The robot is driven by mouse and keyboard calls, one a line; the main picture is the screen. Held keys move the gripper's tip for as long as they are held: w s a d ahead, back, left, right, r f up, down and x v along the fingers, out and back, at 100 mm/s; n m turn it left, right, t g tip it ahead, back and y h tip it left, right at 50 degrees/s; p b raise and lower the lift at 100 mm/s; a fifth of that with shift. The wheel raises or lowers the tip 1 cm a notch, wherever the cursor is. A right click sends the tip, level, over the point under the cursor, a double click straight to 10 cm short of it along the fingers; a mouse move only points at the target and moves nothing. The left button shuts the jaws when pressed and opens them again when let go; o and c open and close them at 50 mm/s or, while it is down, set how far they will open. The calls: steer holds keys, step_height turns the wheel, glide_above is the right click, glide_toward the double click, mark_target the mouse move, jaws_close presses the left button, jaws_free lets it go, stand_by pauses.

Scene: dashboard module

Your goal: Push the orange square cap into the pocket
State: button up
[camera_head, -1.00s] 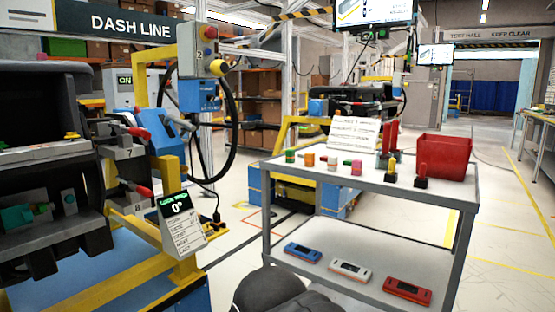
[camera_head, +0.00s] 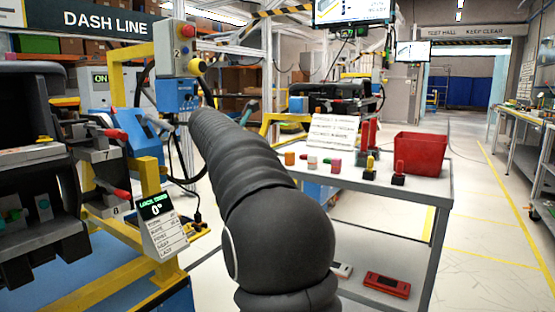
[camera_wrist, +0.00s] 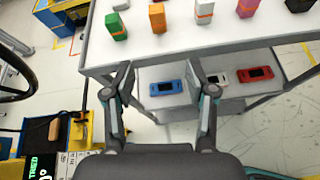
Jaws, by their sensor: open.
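My gripper (camera_wrist: 160,68) is open and empty, in front of the cart's near edge in the wrist view, apart from the cap. In the head view my dark arm hides the gripper and part of the cart. The dark dashboard module (camera_head: 30,160) is at the left; I cannot make out which opening is the pocket.
The grey cart (camera_head: 420,185) also carries a pink piece (camera_head: 335,166), a red bin (camera_head: 420,152) and upright red and yellow-handled items. Blue, white and red devices lie on its lower shelf. A yellow frame (camera_head: 150,200) stands beside the module. Floor right of the cart is clear.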

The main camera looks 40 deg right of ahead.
mark_target(287, 155)
steer(key=shift+n+h, duration=0.4)
steer(key=shift+n, duration=0.2)
steer(key=x, duration=1)
steer(key=r+x, duration=0.1)
steer(key=x, duration=0.4)
steer(key=shift+w+d, duration=0.4)
steer(key=shift+d, duration=0.05)
steer(key=shift+c, duration=0.2)
steer(key=c, duration=0.9)
